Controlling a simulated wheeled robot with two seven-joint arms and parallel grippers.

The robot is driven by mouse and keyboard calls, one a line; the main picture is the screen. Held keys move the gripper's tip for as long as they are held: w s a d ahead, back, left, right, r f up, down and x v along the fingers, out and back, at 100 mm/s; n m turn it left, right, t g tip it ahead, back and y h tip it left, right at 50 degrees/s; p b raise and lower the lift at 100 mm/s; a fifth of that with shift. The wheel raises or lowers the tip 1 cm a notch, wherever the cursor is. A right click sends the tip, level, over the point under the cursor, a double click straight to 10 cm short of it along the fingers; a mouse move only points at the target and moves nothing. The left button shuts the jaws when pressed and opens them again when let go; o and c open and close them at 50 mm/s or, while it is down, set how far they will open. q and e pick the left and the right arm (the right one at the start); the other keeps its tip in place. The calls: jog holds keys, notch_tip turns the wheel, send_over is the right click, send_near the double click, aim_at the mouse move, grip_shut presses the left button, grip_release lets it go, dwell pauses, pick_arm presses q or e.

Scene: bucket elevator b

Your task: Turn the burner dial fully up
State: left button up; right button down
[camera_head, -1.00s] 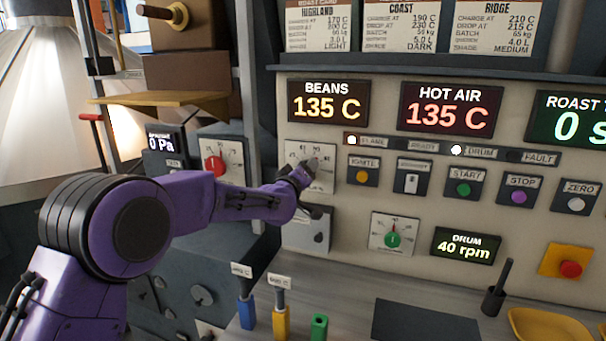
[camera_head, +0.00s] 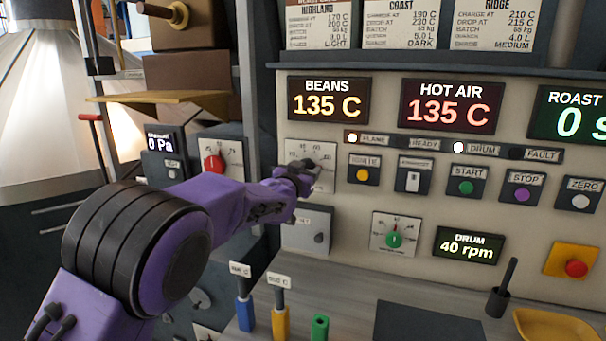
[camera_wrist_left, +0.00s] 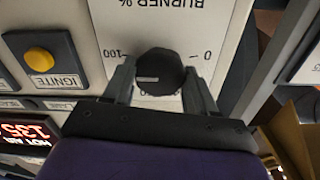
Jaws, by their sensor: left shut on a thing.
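The burner dial is a dark round knob (camera_wrist_left: 160,70) on a white plate marked "BURNER %", seen upside down in the left wrist view, with 100 at the left and 0 at the right. Its plate (camera_head: 297,152) also shows in the head view, left of the ignite button. My left gripper (camera_head: 308,170) is at the plate, its fingers (camera_wrist_left: 158,82) on either side of the knob, shut on it. My right gripper is not in view.
The orange ignite button (camera_head: 362,175) is just right of the burner plate. A red dial (camera_head: 213,164) is to its left, and a green dial (camera_head: 394,239) is lower right. Tools with blue (camera_head: 245,312) and yellow (camera_head: 281,321) handles stand below.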

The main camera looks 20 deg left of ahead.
pick_arm(q)
jog(key=shift+r+m+b, duration=0.3)
jog(key=shift+r+m, duration=0.05)
jog(key=shift+m, duration=0.75)
jog(key=o, duration=0.9)
jog(key=shift+o, duration=0.7)
jog(key=shift+f, duration=0.2)
jog(key=s+b, duration=0.4)
jog(key=s, duration=0.6)
jog(key=shift+s+a, duration=0.15)
jog(key=shift+s, duration=0.1)
